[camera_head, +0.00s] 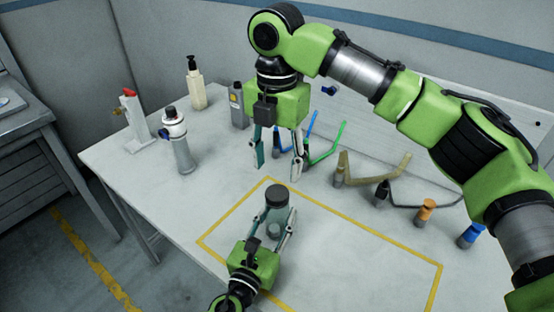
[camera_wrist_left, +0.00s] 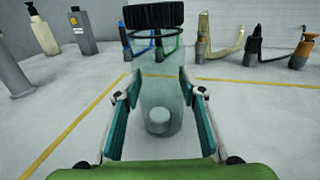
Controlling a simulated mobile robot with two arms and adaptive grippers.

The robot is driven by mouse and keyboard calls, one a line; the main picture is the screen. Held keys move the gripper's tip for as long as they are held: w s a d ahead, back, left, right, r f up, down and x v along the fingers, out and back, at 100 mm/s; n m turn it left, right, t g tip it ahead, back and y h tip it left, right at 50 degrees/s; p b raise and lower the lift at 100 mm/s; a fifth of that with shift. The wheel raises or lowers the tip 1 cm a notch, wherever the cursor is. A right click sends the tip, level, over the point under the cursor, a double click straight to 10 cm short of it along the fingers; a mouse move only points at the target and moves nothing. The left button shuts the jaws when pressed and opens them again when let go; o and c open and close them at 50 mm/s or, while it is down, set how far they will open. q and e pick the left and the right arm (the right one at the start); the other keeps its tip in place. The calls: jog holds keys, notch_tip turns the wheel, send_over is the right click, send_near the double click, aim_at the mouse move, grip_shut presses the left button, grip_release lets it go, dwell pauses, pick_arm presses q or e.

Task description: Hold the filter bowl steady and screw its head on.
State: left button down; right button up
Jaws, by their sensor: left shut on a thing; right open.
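The filter bowl (camera_head: 273,229) is a clear, greenish upright cylinder standing inside the yellow outline on the table. My left gripper (camera_head: 278,214) is shut around its sides; in the left wrist view the bowl (camera_wrist_left: 160,98) stands between the two teal fingers. The black ribbed head (camera_head: 277,195) is at the top of the bowl, and it also shows at the top of the left wrist view (camera_wrist_left: 153,16). I cannot tell how far it is threaded. My right gripper (camera_head: 277,168) is open and empty, pointing down above the head and apart from it.
A row of coloured tools (camera_head: 425,211) stands along the right and back of the table. A pump bottle (camera_head: 195,88), a dark bottle (camera_head: 238,106), a grey cylinder (camera_head: 179,140) and a white stand with a red top (camera_head: 136,115) are at the left. The table's front left is clear.

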aim_at(277, 192)
jog(key=n, duration=0.3)
jog(key=shift+r, duration=0.1)
jog(key=shift+f, duration=4.05)
